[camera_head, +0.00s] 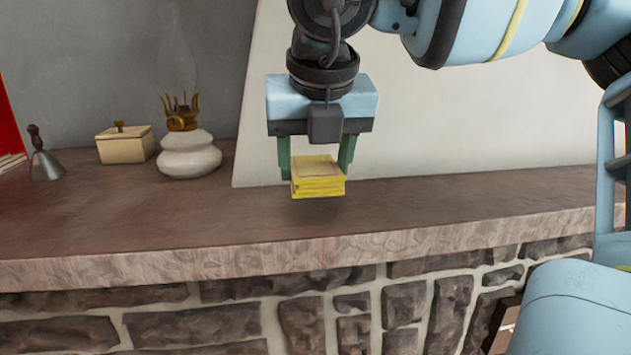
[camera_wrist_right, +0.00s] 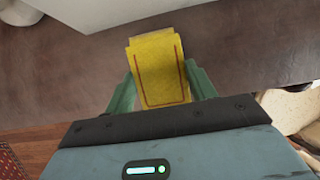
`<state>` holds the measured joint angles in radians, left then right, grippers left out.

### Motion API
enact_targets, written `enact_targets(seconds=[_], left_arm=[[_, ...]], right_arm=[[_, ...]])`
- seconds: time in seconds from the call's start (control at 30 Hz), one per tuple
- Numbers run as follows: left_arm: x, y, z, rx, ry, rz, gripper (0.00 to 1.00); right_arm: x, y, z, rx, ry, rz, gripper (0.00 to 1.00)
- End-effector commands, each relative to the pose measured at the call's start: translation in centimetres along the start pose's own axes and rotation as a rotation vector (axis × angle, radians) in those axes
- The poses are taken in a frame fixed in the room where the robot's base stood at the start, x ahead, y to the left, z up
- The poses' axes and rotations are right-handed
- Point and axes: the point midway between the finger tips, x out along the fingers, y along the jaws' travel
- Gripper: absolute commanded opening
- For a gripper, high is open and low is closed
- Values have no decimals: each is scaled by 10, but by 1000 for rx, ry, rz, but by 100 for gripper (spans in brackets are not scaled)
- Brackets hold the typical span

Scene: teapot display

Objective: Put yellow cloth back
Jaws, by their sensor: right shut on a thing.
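The yellow cloth (camera_head: 318,182) is a small folded stack, held between the green fingers of my right gripper (camera_head: 316,165). It hangs just above the brown stone ledge (camera_head: 420,205), and a shadow-free gap makes its exact height hard to tell. In the right wrist view the cloth (camera_wrist_right: 158,65) shows a dark red stitched line near its edges, with the fingers of my right gripper (camera_wrist_right: 160,85) on both sides of it. My left gripper is not in the head view.
A white oil lamp (camera_head: 189,155) with a brass burner, a cream lidded box (camera_head: 126,146) and a hand bell (camera_head: 44,163) stand on the ledge to the left. A pale panel (camera_head: 480,110) leans behind the gripper. The ledge to the right is clear.

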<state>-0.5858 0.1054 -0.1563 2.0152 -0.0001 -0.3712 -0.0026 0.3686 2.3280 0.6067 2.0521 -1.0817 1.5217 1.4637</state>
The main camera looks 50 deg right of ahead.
Motion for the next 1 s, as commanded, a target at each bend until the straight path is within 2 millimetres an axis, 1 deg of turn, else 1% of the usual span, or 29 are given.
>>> enact_targets(seconds=[0.13,0.3,0.37,0.6,0.77,0.8,0.93,0.97,1.0], left_arm=[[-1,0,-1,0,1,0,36],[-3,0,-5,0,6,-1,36],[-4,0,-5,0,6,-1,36],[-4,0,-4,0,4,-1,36],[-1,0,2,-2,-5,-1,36],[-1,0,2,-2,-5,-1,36],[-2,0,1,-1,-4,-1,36],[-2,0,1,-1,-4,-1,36],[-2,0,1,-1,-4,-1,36]], right_arm=[[8,0,-4,-1,1,0,37],[27,0,-12,-2,2,0,37],[31,0,-14,0,1,1,37],[32,0,-14,1,0,1,37],[37,0,-16,0,0,0,37],[37,0,-16,0,0,0,58],[36,0,-15,0,0,1,75],[36,0,-15,0,0,1,77],[35,0,-15,0,0,1,77]])
